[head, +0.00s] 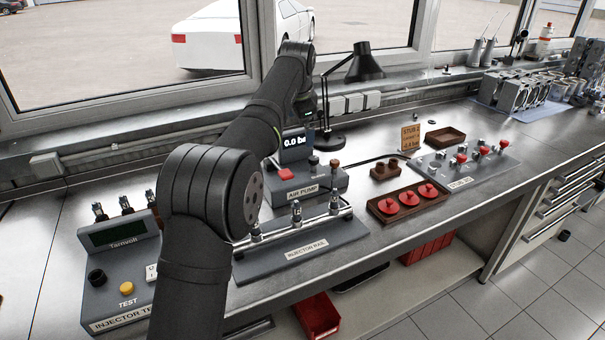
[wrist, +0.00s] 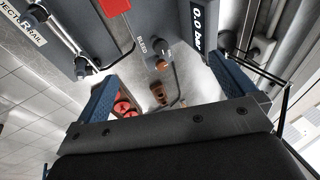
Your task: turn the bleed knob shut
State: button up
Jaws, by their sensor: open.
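In the wrist view the knob (wrist: 161,65) shows beside the word BLEED, in the gap between my fingers. My gripper (wrist: 160,72) is open, with one blue finger on each side and nothing between them in its grasp. The knob appears apart from both fingers; the remaining distance is hard to judge. The pump's display (head: 294,142) reads 0.0 bar. In the head view my gripper is hidden behind my arm.
The injector rail (head: 300,245) stands in front of the pump. A desk lamp (head: 365,68) stands behind it. A brown tray with red caps (head: 408,203) and a small brown block (head: 385,170) are to the right. The injector tester (head: 122,262) is at left.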

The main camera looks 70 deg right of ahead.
jog(key=shift+s+a+r, duration=0.1)
jog(key=shift+a+r, duration=0.15)
jog(key=shift+r, duration=0.4)
